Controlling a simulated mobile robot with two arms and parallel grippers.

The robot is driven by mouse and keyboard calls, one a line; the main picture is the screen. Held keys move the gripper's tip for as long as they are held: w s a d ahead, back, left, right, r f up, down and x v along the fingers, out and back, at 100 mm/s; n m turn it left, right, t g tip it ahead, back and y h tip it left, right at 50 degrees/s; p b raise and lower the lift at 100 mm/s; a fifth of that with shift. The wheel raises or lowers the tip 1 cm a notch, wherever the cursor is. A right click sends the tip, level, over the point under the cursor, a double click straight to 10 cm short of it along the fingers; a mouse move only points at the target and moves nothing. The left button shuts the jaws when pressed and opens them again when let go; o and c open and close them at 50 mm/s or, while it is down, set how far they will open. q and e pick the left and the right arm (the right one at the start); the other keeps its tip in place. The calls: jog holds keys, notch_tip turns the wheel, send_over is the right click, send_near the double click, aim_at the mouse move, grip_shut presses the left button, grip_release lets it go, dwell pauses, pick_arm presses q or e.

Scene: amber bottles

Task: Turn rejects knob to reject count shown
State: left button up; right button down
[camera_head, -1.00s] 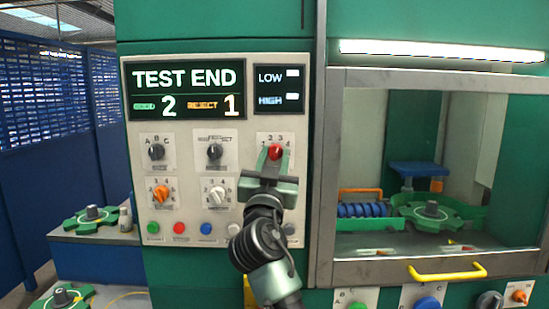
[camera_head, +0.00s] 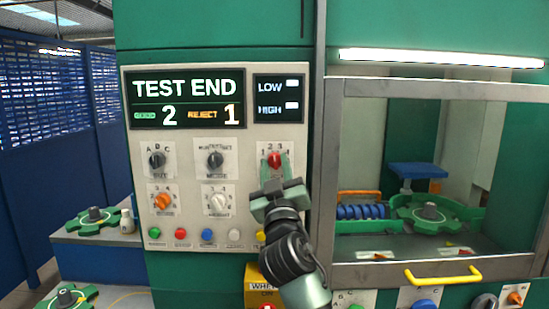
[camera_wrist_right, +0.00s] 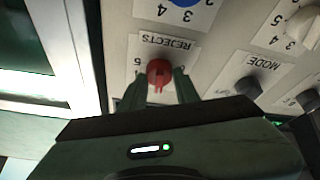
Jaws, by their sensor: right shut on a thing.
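The red rejects knob (camera_head: 275,158) sits on the cream panel, on a white plate with numbers around it. In the right wrist view the knob (camera_wrist_right: 159,74) appears upside down beside the label "REJECTS". My right gripper (camera_head: 276,172) is shut on the knob, one finger on each side; its fingers also show in the wrist view (camera_wrist_right: 160,88). The numbers are partly hidden, and I cannot tell which one the knob points to. The display (camera_head: 187,100) reads "TEST END", with 2 on the left and "REJECT 1". My left gripper is not in view.
The size knob (camera_head: 157,160), mode knob (camera_head: 215,160), orange knob (camera_head: 162,202) and white knob (camera_head: 218,203) are on the same panel. Coloured buttons line the bottom, including a blue button (camera_head: 207,236). A glazed door with a yellow handle (camera_head: 443,276) stands to the right.

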jog(key=n+g+y+p, duration=0.1)
jog(key=n+p, duration=0.2)
jog(key=n+g+y+p, duration=0.1)
jog(key=n+y+p, duration=0.1)
jog(key=n+p, duration=0.2)
jog(key=n+y+p, duration=0.1)
jog(key=n+p, duration=0.3)
jog(key=shift+d+r+g, duration=0.35)
jog(key=shift+g, duration=0.05)
jog(key=shift+f+n+g+y+p, duration=0.15)
jog(key=shift+n+g+y+p, duration=0.45)
jog(key=shift+n+p, duration=0.7)
jog(key=c, duration=1.1)
grip_release()
jog(key=shift+w+f, duration=0.1)
jog(key=shift+o, duration=0.2)
